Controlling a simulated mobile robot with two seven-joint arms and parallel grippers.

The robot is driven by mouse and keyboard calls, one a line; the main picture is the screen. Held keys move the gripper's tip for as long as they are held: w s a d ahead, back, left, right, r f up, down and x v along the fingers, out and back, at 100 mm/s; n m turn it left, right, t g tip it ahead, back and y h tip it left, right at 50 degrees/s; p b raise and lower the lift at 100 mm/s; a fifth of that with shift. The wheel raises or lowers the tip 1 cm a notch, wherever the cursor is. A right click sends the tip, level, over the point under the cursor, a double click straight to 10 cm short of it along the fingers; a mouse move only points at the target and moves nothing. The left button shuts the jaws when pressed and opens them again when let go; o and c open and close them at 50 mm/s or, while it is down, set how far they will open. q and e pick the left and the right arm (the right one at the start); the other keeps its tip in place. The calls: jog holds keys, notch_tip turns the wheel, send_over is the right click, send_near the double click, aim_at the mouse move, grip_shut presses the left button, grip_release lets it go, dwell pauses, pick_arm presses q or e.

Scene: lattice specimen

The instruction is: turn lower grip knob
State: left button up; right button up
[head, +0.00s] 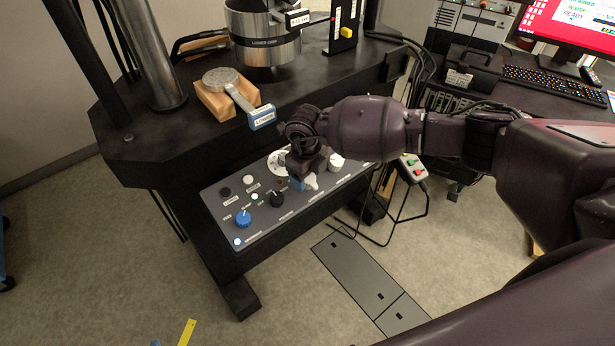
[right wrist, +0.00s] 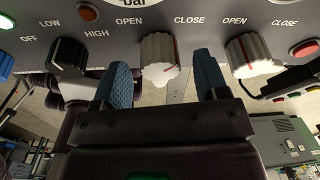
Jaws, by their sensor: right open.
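A white ribbed knob with a red line (right wrist: 158,58), marked OPEN and CLOSE, is on the sloped control panel (head: 225,203). In the head view this knob (head: 312,182) is partly hidden by my right gripper (head: 303,183). In the right wrist view my right gripper (right wrist: 161,82) is open, its blue fingertips either side of the knob with gaps showing. A second white OPEN/CLOSE knob (right wrist: 252,55) is to the right; it also shows in the head view (head: 336,162). The name labels of both are unreadable. My left gripper is out of view.
A black LOW/HIGH knob (right wrist: 68,57) is left of the middle knob. A blue knob (head: 243,218) and a round gauge (head: 278,162) share the panel. Above, a blue-handled tool (head: 262,117) rests on a wooden block (head: 213,100). A pendant (head: 414,168) hangs at right.

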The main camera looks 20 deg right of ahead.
jog(key=shift+f, duration=0.65)
jog(key=c, duration=0.9)
